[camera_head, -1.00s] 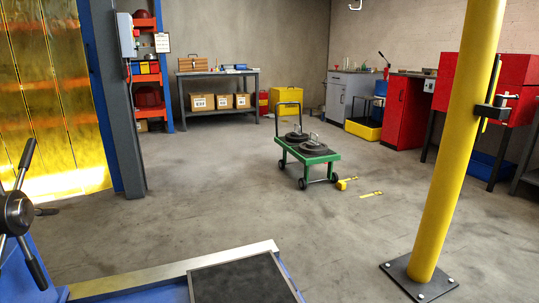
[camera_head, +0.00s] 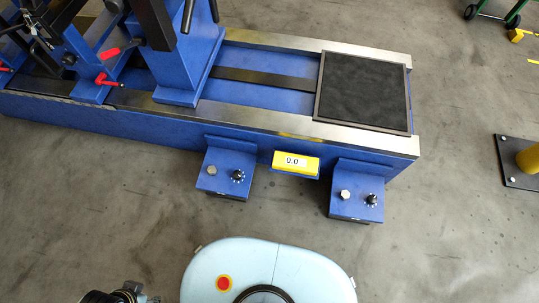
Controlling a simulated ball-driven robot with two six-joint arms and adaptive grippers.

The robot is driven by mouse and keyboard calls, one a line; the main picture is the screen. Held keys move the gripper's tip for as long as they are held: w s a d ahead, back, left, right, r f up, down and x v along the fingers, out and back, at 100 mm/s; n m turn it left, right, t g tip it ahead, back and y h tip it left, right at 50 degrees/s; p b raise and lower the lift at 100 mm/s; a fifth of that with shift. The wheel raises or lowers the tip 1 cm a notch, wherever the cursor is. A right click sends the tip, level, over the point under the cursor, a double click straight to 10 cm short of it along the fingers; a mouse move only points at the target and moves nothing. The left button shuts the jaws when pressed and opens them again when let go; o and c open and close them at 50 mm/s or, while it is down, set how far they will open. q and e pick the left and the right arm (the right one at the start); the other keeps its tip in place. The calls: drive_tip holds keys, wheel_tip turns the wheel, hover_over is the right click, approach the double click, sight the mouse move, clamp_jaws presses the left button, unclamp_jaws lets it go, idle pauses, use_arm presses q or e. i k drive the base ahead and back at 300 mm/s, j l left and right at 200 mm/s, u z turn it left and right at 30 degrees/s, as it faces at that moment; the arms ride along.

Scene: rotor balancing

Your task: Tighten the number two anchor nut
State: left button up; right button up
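The blue machine bed (camera_head: 130,117) has two blue anchor feet on its near side, a left foot (camera_head: 226,160) and a right foot (camera_head: 352,181). Each foot carries a silvery round head and a dark nut-like part: the left dark nut (camera_head: 238,176) and the right dark nut (camera_head: 371,200). I see no number marking which is number two. A yellow display (camera_head: 296,163) reading 0.0 sits between the feet. My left gripper (camera_head: 130,293) shows only in part at the bottom edge, apart from both feet; its fingers are not clear. My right gripper is not in view.
A black mat (camera_head: 364,92) lies on the bed's right end. A blue pedestal (camera_head: 180,65) and red-handled levers (camera_head: 110,80) stand at left. A bolted yellow post (camera_head: 530,158) is at the right edge. A green cart (camera_head: 490,8) is top right. Floor before the feet is clear.

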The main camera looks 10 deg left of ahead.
sight(345, 194)
drive_tip(key=z, duration=1)
